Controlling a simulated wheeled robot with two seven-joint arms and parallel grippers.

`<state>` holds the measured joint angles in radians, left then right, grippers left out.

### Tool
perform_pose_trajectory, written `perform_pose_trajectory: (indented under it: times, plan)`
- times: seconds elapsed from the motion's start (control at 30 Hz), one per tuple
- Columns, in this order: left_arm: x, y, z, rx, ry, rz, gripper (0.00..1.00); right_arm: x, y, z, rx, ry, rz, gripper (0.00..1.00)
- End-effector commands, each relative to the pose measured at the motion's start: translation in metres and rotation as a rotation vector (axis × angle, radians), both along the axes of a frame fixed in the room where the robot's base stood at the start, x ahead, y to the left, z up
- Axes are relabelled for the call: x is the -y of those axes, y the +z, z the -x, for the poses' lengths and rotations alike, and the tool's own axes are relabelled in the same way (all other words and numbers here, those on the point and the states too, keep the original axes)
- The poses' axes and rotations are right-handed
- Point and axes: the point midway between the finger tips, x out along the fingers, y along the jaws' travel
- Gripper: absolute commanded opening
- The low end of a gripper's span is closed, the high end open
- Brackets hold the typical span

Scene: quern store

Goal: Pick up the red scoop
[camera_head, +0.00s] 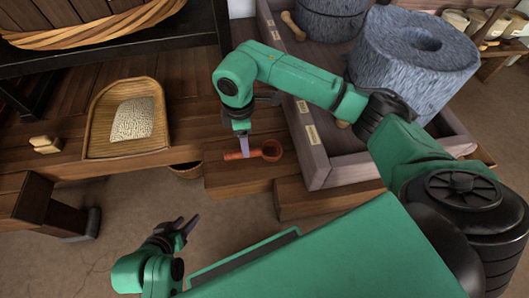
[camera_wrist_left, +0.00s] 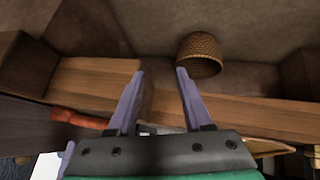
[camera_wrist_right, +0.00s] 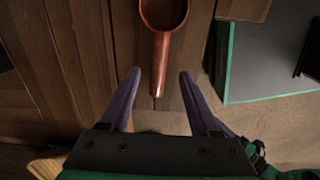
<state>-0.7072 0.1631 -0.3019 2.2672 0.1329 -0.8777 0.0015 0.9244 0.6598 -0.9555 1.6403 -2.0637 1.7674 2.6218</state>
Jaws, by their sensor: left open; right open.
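The red scoop (camera_head: 271,151) lies on a low wooden step in the head view, bowl to the right and handle to the left. My right gripper (camera_head: 243,150) points down at its handle, open. In the right wrist view the scoop (camera_wrist_right: 163,50) has its handle in line with the gap between the open fingers (camera_wrist_right: 158,78); I cannot tell whether they touch it. My left gripper (camera_head: 185,226) is open and empty, low at the front and apart from the scoop. In the left wrist view its fingers (camera_wrist_left: 158,75) are spread. A red piece there is partly hidden; I cannot tell if it is the scoop.
A wicker tray (camera_head: 97,118) with grain sits on the bench at left, near a small wooden block (camera_head: 45,145). A small basket (camera_wrist_left: 198,55) stands below the bench edge. A wooden-walled bin (camera_head: 309,135) with grey millstones (camera_head: 405,70) stands right of the scoop.

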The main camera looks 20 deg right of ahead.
Motion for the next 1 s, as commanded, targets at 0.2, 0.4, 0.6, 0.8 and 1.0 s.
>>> perform_pose_trajectory:
  times: [0.2, 0.4, 0.6, 0.8, 1.0]
  plan:
    - [0.018, -0.012, -0.004, 0.088, 0.005, 0.071, 0.50, -0.002, -0.026, -0.001, 0.001, 0.002, -0.002, 0.62]
    - [0.040, -0.021, -0.005, 0.222, 0.026, 0.180, 0.50, -0.004, -0.058, -0.003, 0.001, 0.002, -0.003, 0.62]
    - [0.045, -0.018, -0.006, 0.267, 0.037, 0.215, 0.50, -0.004, -0.065, -0.003, 0.002, 0.002, -0.003, 0.62]
    - [0.045, -0.018, -0.006, 0.265, 0.036, 0.214, 0.50, -0.004, -0.065, -0.003, 0.002, 0.002, -0.003, 0.28]
    - [0.045, -0.018, -0.006, 0.266, 0.037, 0.213, 0.50, -0.004, -0.064, -0.004, 0.002, 0.003, -0.003, 0.00]
